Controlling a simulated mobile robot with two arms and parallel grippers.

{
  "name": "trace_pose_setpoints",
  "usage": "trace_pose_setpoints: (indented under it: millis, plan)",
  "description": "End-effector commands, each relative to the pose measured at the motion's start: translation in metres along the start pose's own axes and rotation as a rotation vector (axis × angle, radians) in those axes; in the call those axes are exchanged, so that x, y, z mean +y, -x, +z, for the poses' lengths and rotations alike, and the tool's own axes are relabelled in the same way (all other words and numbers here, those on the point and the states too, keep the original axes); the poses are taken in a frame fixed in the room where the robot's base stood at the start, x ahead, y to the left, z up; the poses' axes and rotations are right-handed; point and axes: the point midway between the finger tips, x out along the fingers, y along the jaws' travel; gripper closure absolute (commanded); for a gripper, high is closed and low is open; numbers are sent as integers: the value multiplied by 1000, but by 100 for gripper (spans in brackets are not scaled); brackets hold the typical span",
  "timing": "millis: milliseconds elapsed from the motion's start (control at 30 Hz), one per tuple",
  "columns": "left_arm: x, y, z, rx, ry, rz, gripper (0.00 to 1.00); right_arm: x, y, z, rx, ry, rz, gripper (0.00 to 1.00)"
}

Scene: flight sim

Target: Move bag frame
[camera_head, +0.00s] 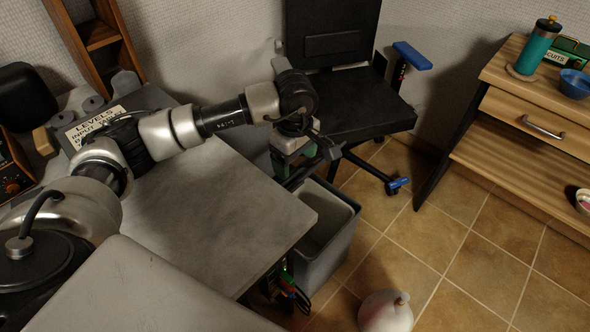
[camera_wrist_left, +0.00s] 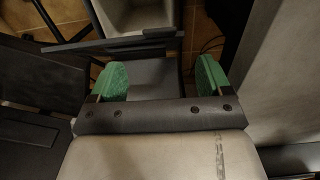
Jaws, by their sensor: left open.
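A grey open-topped bin with a dark rim (camera_head: 332,254), which looks like the bag frame, stands on the floor beside the table's right edge. In the left wrist view its dark rim (camera_wrist_left: 110,45) runs across the top, with the pale inside behind it. My left gripper (camera_head: 281,166) is over the bin's far left end, near the table edge. Its green fingers (camera_wrist_left: 162,78) are spread apart with nothing clearly held between them. A dark surface shows between and below the fingers. I cannot tell whether the fingers touch the rim. My right gripper is out of view.
The grey table (camera_head: 215,205) fills the left. A black chair (camera_head: 350,105) stands just behind the bin. A wooden drawer unit (camera_head: 520,115) is at the right. A round pale object (camera_head: 385,312) is on the tiled floor (camera_head: 440,235), otherwise clear between bin and drawers.

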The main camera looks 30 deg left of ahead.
Motion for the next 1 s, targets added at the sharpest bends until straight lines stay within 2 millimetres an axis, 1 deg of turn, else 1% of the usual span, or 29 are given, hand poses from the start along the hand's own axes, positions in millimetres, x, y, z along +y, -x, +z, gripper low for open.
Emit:
trace_pose_setpoints:
  millis: [33,133,433,567,667,700,767,800,933,967,1000]
  plan:
    - [0,7,0,0,0,2,21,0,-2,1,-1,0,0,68]
    - [0,13,0,0,0,0,21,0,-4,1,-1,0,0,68]
    - [0,15,0,0,0,0,21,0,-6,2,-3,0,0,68]
    - [0,16,-3,-14,1,-7,41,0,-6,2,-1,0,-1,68]
    - [1,20,-14,-63,3,-27,56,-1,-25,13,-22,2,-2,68]
    - [1,22,-20,-96,2,-36,63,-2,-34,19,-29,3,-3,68]
    - [1,25,-31,-151,2,-49,72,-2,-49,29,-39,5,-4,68]
    - [1,27,-39,-193,3,-54,78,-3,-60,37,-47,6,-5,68]
    - [0,33,-63,-322,2,-50,98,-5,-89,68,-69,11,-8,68]
    - [0,34,-68,-348,2,-45,100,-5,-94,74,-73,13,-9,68]
    - [0,36,-75,-380,3,-38,100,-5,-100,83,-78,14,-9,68]
